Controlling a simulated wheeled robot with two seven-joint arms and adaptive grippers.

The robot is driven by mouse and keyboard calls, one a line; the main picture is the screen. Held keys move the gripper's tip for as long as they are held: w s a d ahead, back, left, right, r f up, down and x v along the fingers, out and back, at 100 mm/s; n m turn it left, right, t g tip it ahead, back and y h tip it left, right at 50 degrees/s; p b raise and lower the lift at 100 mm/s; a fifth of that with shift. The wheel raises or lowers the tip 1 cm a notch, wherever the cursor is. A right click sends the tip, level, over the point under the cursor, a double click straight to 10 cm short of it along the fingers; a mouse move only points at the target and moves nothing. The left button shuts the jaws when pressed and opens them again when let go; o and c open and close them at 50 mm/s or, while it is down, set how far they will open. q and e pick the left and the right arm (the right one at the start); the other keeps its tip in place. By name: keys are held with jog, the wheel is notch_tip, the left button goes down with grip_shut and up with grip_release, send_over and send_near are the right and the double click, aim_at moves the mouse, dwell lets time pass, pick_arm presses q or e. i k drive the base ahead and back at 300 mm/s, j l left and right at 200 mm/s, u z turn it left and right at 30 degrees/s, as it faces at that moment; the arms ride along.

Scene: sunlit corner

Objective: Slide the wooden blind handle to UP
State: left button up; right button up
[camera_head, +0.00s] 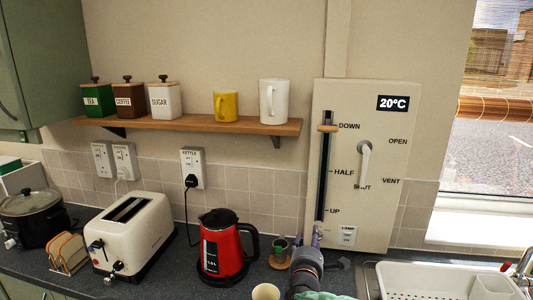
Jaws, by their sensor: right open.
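The wooden blind handle (327,128) sits near the top of a dark vertical slot in a beige wall panel (385,225), level with the DOWN label. HALF is marked lower on the slot and UP near its bottom. My right gripper (308,236) is low in front of the panel's lower left, its fingers pointing up. It is open and appears empty, well below the handle and apart from it. My left gripper is not in view.
The panel also has a grey lever (364,160) and a lamp switch (347,236). A wooden shelf (190,124) with canisters and mugs ends just left of the panel. A red kettle (220,250), a small dark cup (280,250) and a white dish rack (440,282) stand near my right arm.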

aim_at(328, 128)
jog(key=k+j, duration=0.15)
jog(key=j, duration=0.2)
jog(key=k+j, duration=0.15)
jog(key=j, duration=0.25)
jog(key=k+j, duration=0.2)
jog(key=j, duration=0.15)
